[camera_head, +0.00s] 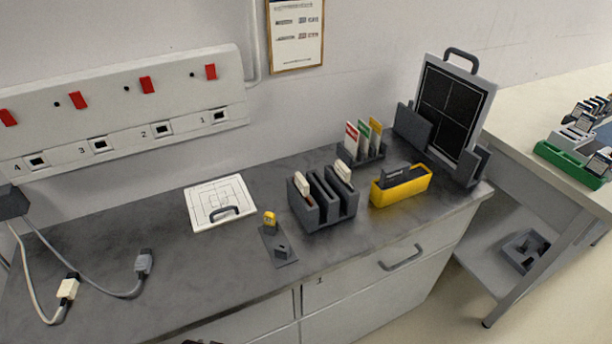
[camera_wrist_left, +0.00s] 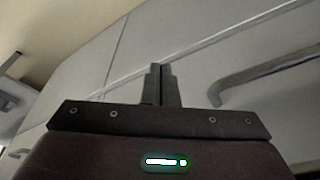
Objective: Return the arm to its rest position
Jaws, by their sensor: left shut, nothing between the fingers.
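My left gripper (camera_wrist_left: 160,70) shows in the left wrist view with its two dark fingers together and nothing between them. It is in front of pale cabinet fronts. A grey bar handle (camera_wrist_left: 265,76) is to the right of the fingers and apart from them. In the head view only a small dark sliver shows at the bottom edge, and I cannot tell which part it is. My right gripper is in neither view.
The dark grey counter (camera_head: 150,235) holds a white lidded panel (camera_head: 221,203), a grey slotted rack (camera_head: 323,198), a yellow bin (camera_head: 402,187) and an upright framed panel (camera_head: 452,110). Cables with plugs (camera_head: 67,289) lie at left. A drawer handle (camera_head: 401,257) sticks out in front.

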